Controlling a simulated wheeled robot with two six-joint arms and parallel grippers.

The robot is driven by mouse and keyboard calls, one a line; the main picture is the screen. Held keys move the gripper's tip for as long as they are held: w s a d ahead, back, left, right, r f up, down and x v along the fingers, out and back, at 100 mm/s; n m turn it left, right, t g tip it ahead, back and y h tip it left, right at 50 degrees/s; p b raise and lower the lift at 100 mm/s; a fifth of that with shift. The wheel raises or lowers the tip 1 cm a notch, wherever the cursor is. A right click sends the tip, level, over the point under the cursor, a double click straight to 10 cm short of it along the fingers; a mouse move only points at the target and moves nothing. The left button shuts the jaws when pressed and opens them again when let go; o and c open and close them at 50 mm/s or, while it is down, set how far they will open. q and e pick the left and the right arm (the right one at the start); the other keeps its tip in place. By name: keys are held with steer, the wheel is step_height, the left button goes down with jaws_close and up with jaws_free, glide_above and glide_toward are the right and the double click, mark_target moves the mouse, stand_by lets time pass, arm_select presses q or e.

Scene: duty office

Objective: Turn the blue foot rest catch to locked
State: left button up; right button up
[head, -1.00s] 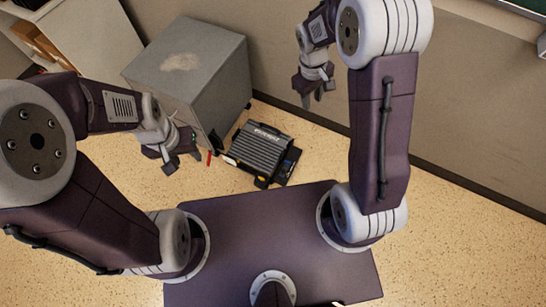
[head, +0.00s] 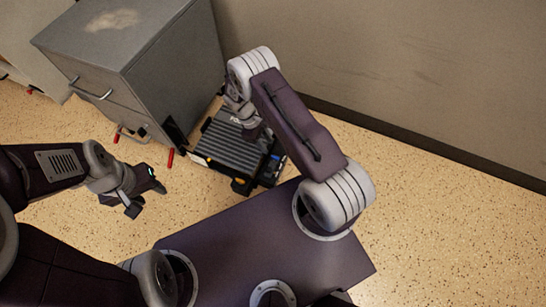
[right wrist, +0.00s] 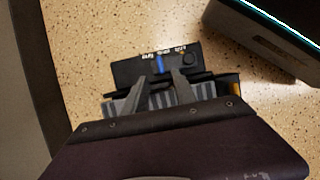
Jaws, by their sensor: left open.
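The foot rest (head: 222,147), a dark ribbed pad on a black frame, lies on the floor beside the grey cabinet. Its blue catch (right wrist: 161,66) sits on a black side panel with small white lettering, too small to read. A bit of blue shows on the foot rest's right side in the head view (head: 275,157). My right gripper (right wrist: 159,73) is open, its fingertips apart with the catch visible between and just beyond them; contact cannot be told. In the head view my right gripper is over the foot rest, partly hidden by its arm. My left gripper (head: 146,197) is open and empty above the floor.
The grey cabinet (head: 150,80) stands left of and behind the foot rest, with red-tipped parts (head: 171,158) near its base. The wall (head: 400,80) runs along the back. The speckled floor to the right (head: 440,230) is clear.

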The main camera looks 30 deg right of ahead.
mark_target(274, 156)
steer(key=b+x, duration=0.5)
steer(key=x, duration=0.3)
steer(key=shift+f, duration=0.2)
jaws_close()
